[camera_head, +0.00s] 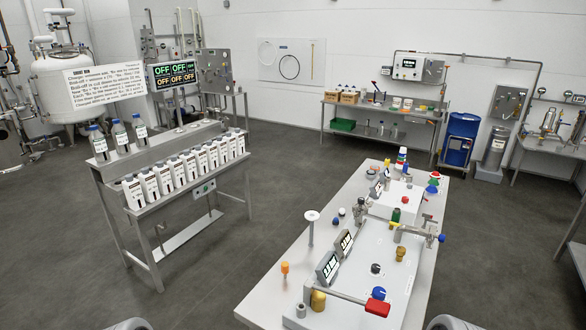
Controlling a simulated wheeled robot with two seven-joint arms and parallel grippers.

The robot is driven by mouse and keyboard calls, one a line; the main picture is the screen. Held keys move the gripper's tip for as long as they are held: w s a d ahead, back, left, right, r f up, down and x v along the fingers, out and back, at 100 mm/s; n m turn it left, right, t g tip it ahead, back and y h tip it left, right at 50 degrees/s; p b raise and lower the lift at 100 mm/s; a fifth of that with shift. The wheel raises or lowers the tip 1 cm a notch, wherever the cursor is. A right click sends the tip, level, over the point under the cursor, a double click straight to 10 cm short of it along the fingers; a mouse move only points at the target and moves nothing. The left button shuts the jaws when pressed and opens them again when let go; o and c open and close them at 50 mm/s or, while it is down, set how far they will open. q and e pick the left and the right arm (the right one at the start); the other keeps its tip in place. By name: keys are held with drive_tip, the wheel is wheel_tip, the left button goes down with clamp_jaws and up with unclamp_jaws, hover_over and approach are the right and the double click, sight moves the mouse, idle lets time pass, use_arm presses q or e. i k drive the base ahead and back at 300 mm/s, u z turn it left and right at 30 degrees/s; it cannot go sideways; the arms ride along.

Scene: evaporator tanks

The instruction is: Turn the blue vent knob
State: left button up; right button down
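A round blue knob (379,293) sits on the near part of the light bench panel, just above the red handle end (377,308). A smaller blue ball (441,238) is at the end of a metal valve at the panel's right edge. No label is readable that tells which is the vent knob. Neither gripper shows. Only rounded grey parts, likely of my own arms, show at the bottom edge.
The long white bench (262,300) carries small displays (328,267), brass fittings (318,301) and an orange knob (285,268). A steel rack (190,200) with bottles and cartons stands at left. The dark floor (205,290) between them is clear.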

sight(378, 292)
drive_tip(key=k, duration=1.3)
drive_tip(key=z, duration=0.65)
drive_tip(key=i, duration=1.1)
drive_tip(key=u, duration=0.6)
